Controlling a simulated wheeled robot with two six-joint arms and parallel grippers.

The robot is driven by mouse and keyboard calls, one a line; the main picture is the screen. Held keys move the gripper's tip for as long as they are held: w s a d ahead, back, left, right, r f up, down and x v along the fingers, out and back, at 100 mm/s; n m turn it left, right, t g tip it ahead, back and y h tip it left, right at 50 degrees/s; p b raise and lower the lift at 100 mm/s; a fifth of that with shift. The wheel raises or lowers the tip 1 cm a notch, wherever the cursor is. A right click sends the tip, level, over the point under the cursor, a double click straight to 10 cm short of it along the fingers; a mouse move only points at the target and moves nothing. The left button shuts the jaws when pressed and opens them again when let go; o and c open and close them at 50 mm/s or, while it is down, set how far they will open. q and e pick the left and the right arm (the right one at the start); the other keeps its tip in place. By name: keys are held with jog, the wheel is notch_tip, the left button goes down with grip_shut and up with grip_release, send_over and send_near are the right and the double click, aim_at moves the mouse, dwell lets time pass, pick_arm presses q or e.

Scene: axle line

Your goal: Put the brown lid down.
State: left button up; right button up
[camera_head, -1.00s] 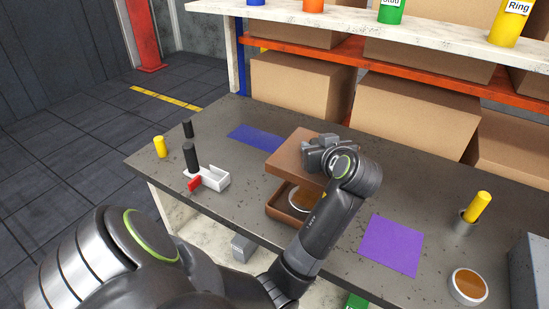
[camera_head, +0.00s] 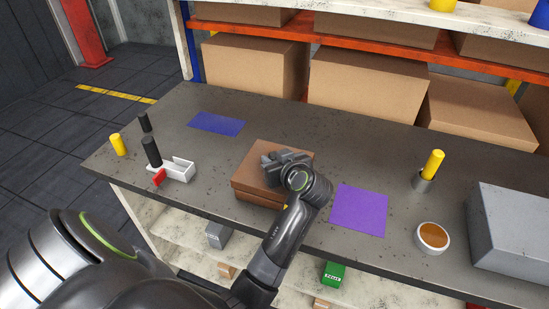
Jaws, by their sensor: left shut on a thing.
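The brown lid (camera_head: 262,160) is a flat square plate lying level at the middle of the table. It is on or just above the brown box (camera_head: 250,194), whose front side shows beneath it; I cannot tell whether they touch all round. My left gripper (camera_head: 272,160) is over the lid and shut on it, its fingers partly hidden by my own wrist. The box's inside is hidden by the lid. My right gripper is not in view.
A blue mat (camera_head: 217,123) lies behind left and a purple mat (camera_head: 359,208) to the right. A white fixture (camera_head: 172,170) with a black peg stands left. A white ring with a brown centre (camera_head: 432,237), a yellow peg (camera_head: 433,163) and a grey box (camera_head: 515,225) are at right.

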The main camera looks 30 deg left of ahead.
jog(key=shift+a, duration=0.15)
pick_arm(q)
jog(key=shift+f+b, duration=0.35)
jog(key=shift+f, duration=0.05)
jog(key=o, duration=1)
jog(key=shift+o, duration=0.2)
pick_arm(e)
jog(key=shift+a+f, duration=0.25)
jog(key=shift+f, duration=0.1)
pick_arm(q)
jog(key=shift+r, duration=0.1)
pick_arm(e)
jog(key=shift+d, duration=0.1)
